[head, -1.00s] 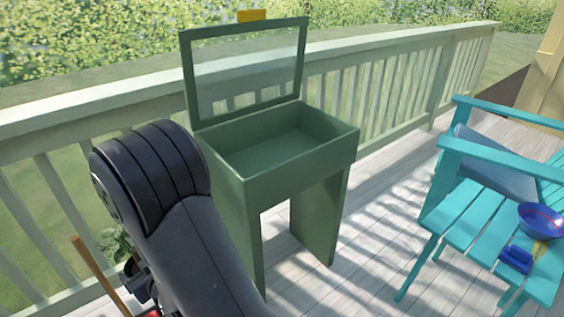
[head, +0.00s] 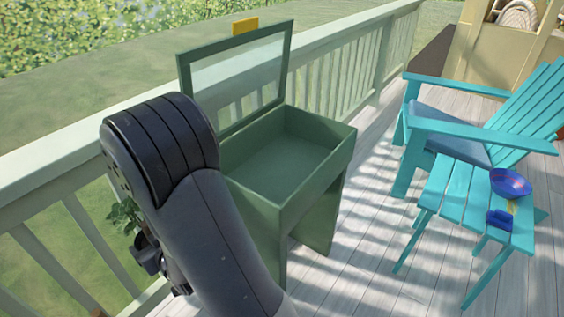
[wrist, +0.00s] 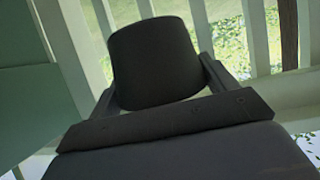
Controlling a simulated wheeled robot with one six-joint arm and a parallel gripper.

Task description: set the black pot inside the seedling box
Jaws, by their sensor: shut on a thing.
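The black pot (wrist: 153,62) is between the fingers of my gripper (wrist: 160,82) in the wrist view, held in front of the railing. In the head view my arm hides the pot and most of the gripper. The green seedling box (head: 337,158) stands on legs, with its glazed lid (head: 185,100) propped up and its inside empty. The arm is at the left side of the box in the head view, and the pot is outside the box. A green surface, likely the box's side, fills the left of the wrist view (wrist: 30,115).
A pale railing (head: 345,70) runs behind the box. A turquoise chair (head: 500,135) and a small turquoise table (head: 450,200) with a blue bowl (head: 510,183) and a small blue object (head: 499,219) stand at right. Deck boards (head: 365,275) between are clear.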

